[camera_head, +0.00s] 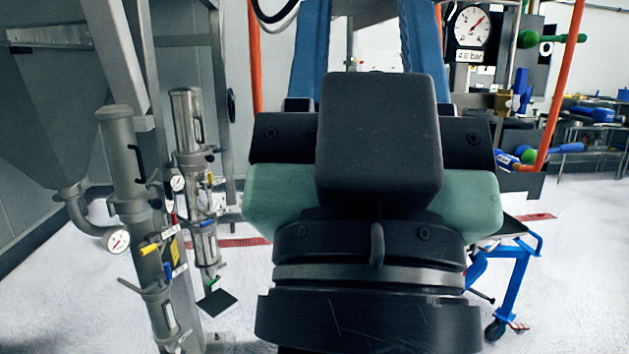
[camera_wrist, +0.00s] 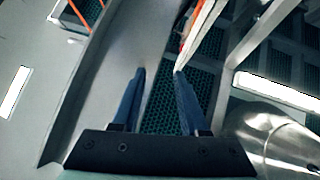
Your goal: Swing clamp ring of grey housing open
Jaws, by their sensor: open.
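A matte grey upright cylinder (camera_head: 124,160), likely the grey housing, stands at the left in the head view. Its clamp ring cannot be made out for certain; bands, a handle and a gauge (camera_head: 117,240) show along it. A shinier cylinder (camera_head: 186,108) stands just right of it. My gripper (camera_head: 365,35) fills the middle of the head view, well right of both cylinders, its blue fingers apart and running out of the top. In the wrist view my gripper (camera_wrist: 159,71) is open with nothing between its fingers. Neither cylinder can be identified there.
A grey hopper (camera_head: 45,120) with a bent pipe stands at far left, and a steel post (camera_head: 165,200) runs beside the cylinders. A blue wheeled frame (camera_head: 515,290), an orange pipe (camera_head: 560,80) and a gauge panel (camera_head: 472,27) are at right. White floor (camera_head: 585,270) is clear at right.

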